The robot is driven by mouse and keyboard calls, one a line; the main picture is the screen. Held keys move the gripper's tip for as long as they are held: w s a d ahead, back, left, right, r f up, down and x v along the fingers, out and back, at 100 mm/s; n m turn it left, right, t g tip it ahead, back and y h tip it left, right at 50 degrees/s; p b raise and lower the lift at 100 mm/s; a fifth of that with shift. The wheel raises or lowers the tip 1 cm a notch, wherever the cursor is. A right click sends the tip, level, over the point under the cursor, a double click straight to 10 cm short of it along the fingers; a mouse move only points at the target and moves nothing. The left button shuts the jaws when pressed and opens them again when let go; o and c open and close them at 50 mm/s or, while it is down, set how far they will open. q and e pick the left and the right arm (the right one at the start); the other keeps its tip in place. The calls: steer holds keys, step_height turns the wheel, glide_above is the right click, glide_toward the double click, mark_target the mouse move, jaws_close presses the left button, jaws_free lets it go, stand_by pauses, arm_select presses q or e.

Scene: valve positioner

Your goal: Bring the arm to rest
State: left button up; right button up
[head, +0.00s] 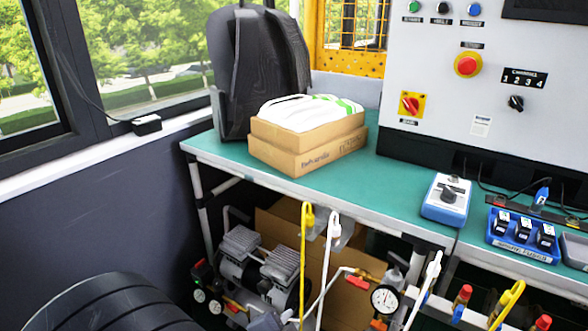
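I cannot make out the fingers of my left gripper in the head view. A large dark ribbed shape fills the lower left corner, and I cannot tell whether it belongs to my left arm. My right arm and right gripper are not in view. The green-topped bench (225,150) runs across the picture. On it lies a small blue and white box with a knob (446,199), near the front edge. A gauge (385,298) and pipework with red handles stand below the front edge.
A control panel (480,90) rises at the back right. A blue fuse tray (522,236) sits at the right. Yellow and white hooked hoses (306,225) rise in front.

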arm_select(q)
steer(key=s+a+r+n+g, duration=0.3)
steer(key=s+a+r+n, duration=0.2)
steer(key=s+a+n, duration=0.4)
steer(key=s+a+r+n+g, duration=0.2)
steer(key=s+a+r+n, duration=0.2)
steer(key=s+a+n, duration=0.5)
step_height(320, 180, up, 29)
steer(key=a+m+p, duration=0.1)
steer(key=m+p, duration=0.1)
steer(key=p, duration=2.7)
steer(key=shift+a+r+m+g+y, duration=0.15)
steer(key=shift+a+m+g+y, duration=0.15)
steer(key=shift+a+m, duration=0.1)
steer(key=shift+s, duration=0.1)
